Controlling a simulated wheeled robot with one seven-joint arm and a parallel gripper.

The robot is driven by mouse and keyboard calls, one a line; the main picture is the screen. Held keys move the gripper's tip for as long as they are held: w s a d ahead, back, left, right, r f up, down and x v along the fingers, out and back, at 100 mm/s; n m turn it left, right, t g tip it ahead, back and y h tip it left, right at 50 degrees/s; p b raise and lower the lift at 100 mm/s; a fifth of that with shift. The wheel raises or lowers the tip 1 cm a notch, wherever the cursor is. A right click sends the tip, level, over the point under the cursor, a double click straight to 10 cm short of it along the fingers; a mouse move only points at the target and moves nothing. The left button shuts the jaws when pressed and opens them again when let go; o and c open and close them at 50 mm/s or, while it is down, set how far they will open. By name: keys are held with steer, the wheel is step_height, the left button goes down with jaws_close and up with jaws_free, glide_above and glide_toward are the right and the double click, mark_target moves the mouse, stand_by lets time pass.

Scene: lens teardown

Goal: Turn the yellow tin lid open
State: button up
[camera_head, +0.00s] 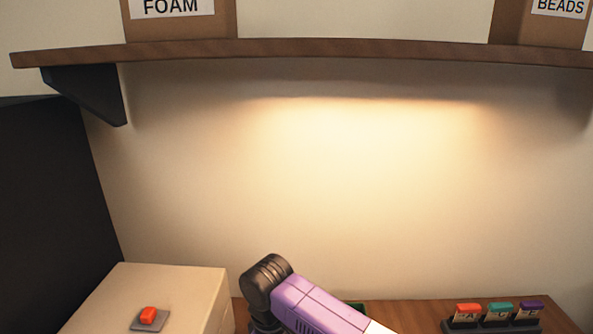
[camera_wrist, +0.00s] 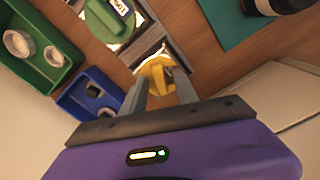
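The yellow tin lid (camera_wrist: 158,66) shows in the wrist view just beyond my fingertips, with a raised darker yellow grip across its middle. My gripper (camera_wrist: 161,77) has its two grey fingers apart, one on each side of that raised grip. A gap seems to show between the fingers and the grip, but I cannot tell for sure whether they touch it. The tin's body below the lid is hidden. In the head view neither the lid nor my fingers show.
A green-lidded tin (camera_wrist: 110,17) stands beyond the yellow one. A green bin (camera_wrist: 62,77) holds ring parts; a blue bin (camera_wrist: 70,103) holds dark parts. A teal mat (camera_wrist: 222,24) bears a dark cylinder (camera_wrist: 262,5). A red button (camera_head: 149,314) and a shelf (camera_head: 300,50) show in the head view.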

steer(key=f+n, duration=0.2)
steer(key=n, duration=0.1)
steer(key=shift+s+d+b, duration=0.15)
steer(key=shift+s+b, duration=0.1)
steer(key=shift+b, duration=0.1)
steer(key=shift+f+n, duration=0.1)
steer(key=shift+n, duration=0.5)
steer(key=shift+c, duration=1.1)
steer(key=shift+n, duration=0.7)
steer(key=o, duration=0.7)
steer(key=shift+c, duration=0.2)
steer(key=r+p, duration=0.3)
steer(key=r, duration=0.1)
steer(key=r+p, duration=0.4)
steer(key=r, duration=0.1)
steer(key=shift+w, duration=0.2)
